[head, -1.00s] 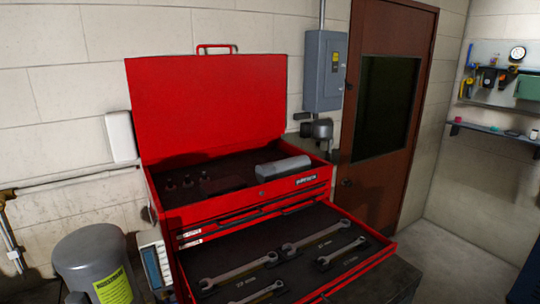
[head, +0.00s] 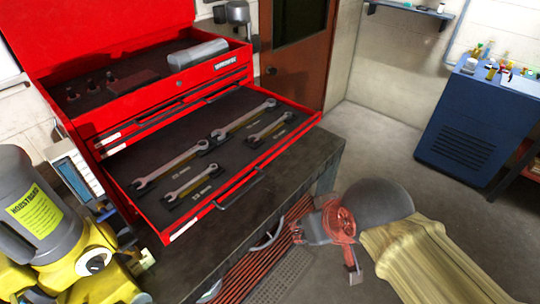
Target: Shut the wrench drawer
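The wrench drawer (head: 262,163) is pulled far out of the red tool chest (head: 245,75) in the head view. Its dark liner holds several combination wrenches, among them a long one (head: 243,119) at the back right and another (head: 170,166) at the left. A dark bar handle (head: 240,190) runs along the drawer's red front face. The front overhangs the dark bench top. My gripper is not in view, and nothing is seen touching the drawer.
The chest's red lid (head: 100,40) is raised, and its top tray holds a grey cylinder (head: 197,52). A grey-and-yellow machine (head: 45,210) stands close at the left. A red and grey machine (head: 335,222) is at lower right. A blue cabinet (head: 475,125) stands beyond open floor (head: 385,145).

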